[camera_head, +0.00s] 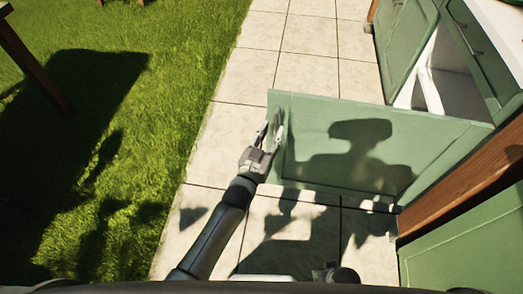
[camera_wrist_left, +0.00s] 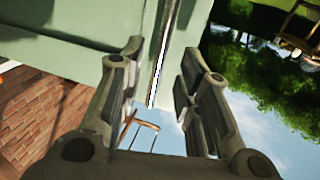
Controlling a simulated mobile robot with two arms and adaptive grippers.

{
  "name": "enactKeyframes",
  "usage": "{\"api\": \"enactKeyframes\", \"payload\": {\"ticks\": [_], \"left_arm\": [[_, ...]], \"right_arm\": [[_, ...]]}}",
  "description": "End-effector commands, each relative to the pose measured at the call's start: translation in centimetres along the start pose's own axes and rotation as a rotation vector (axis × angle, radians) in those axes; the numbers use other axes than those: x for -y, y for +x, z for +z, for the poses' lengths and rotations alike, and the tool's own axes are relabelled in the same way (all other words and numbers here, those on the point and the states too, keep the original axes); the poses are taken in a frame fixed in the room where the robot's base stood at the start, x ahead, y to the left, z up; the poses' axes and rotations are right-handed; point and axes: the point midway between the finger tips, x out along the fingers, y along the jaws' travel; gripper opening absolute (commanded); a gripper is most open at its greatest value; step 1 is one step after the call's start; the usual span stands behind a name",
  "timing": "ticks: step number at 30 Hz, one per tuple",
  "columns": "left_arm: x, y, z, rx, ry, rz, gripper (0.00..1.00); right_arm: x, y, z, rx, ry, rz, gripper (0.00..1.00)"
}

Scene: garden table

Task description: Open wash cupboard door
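The green wash cupboard door (camera_head: 345,145) stands swung wide out from the cabinet, across the paving. The cupboard's white interior (camera_head: 452,85) shows behind it. My left gripper (camera_head: 270,131) is at the door's free left edge. In the left wrist view its two fingers (camera_wrist_left: 158,88) are apart, with the door's edge and a thin shiny metal strip (camera_wrist_left: 163,50), perhaps the handle, beyond and between them. I cannot tell whether a finger touches the door. A dark part (camera_head: 336,274) at the bottom of the head view may be my right gripper; its fingers cannot be made out.
Another green door (camera_head: 405,35) stands at the upper right beside the white counter (camera_head: 500,25). A wooden post (camera_head: 465,180) and a green panel (camera_head: 470,255) are at the lower right.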

Motion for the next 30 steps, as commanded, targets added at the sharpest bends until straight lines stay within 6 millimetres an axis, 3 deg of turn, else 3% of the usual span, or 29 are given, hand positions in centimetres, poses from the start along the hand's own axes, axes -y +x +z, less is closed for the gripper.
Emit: {"api": "enactKeyframes", "payload": {"ticks": [6,12,18,30], "left_arm": [[0.0,-4.5,0.2,0.003,0.000,0.000,0.32],[0.0,-7.2,0.1,0.001,0.000,0.000,0.32],[0.1,-8.2,0.0,0.000,0.001,0.000,0.32],[0.0,-8.2,0.0,0.000,0.000,0.000,0.32]], "right_arm": [[-0.1,0.0,-0.1,0.000,-0.001,0.001,0.40],[-0.1,0.0,-0.1,-0.001,-0.001,0.001,0.40],[-0.1,0.0,-0.1,-0.001,-0.001,0.002,0.40],[-0.1,0.0,-0.1,-0.001,-0.001,0.002,0.40]]}}
